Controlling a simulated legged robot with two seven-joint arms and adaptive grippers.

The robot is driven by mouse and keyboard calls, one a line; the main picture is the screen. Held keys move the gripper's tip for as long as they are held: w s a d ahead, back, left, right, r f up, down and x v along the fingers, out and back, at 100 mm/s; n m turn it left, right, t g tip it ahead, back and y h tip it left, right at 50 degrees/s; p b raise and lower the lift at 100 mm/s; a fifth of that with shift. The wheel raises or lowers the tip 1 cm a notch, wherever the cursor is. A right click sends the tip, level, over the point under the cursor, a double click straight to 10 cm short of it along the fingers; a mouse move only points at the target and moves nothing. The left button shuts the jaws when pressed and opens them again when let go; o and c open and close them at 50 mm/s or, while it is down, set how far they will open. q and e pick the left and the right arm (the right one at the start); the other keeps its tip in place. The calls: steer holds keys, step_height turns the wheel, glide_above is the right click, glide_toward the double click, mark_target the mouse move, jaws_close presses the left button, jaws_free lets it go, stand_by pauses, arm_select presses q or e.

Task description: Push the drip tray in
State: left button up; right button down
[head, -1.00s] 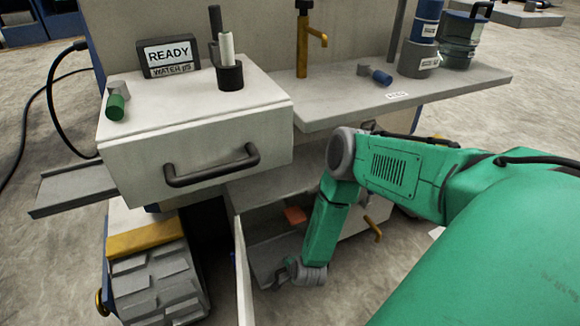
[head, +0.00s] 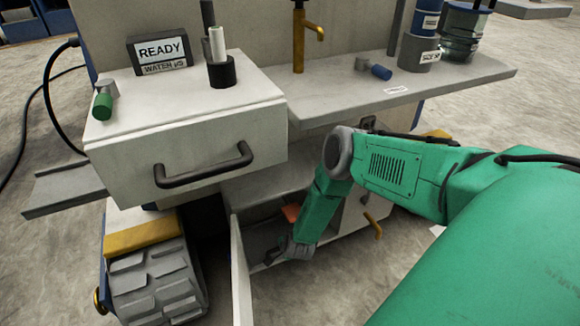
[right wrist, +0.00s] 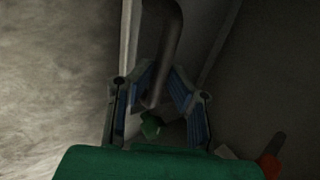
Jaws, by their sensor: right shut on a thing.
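A flat grey tray with a raised rim (head: 62,190) juts out at the left below the white drawer; I cannot tell for sure that it is the drip tray. My right arm reaches down into the open space below the counter. My right gripper (head: 277,256) is there, behind the edge of an upright white panel (head: 240,270). In the right wrist view a dark curved bar handle (right wrist: 163,45) lies between the fingers of my right gripper (right wrist: 157,80), which is shut on it. What the handle belongs to is not clear. My left gripper is out of view.
The white drawer (head: 195,135) has a black handle and carries a READY sign (head: 160,53). The counter (head: 400,92) bears a brass tap (head: 299,40) and stacked canisters (head: 420,40) at the right. An orange block (head: 291,213) lies in the lower space.

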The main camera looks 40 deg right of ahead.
steer(key=shift+w+a+r, duration=0.15)
steer(key=shift+w+a, duration=0.05)
steer(key=shift+w, duration=0.2)
steer(key=shift+w+a+r, duration=0.1)
steer(key=shift+w+a, duration=0.05)
steer(key=shift+w, duration=0.25)
steer(key=shift+a, duration=0.1)
steer(key=c, duration=1.7)
jaws_free()
steer(key=shift+r, duration=0.1)
steer(key=shift+o, duration=0.8)
steer(key=shift+a+r, duration=0.1)
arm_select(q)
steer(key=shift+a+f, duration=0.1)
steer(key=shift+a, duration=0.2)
arm_select(e)
steer(key=shift+s, duration=0.2)
steer(key=shift+d, duration=0.2)
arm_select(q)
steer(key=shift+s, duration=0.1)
arm_select(e)
steer(key=shift+s, duration=0.1)
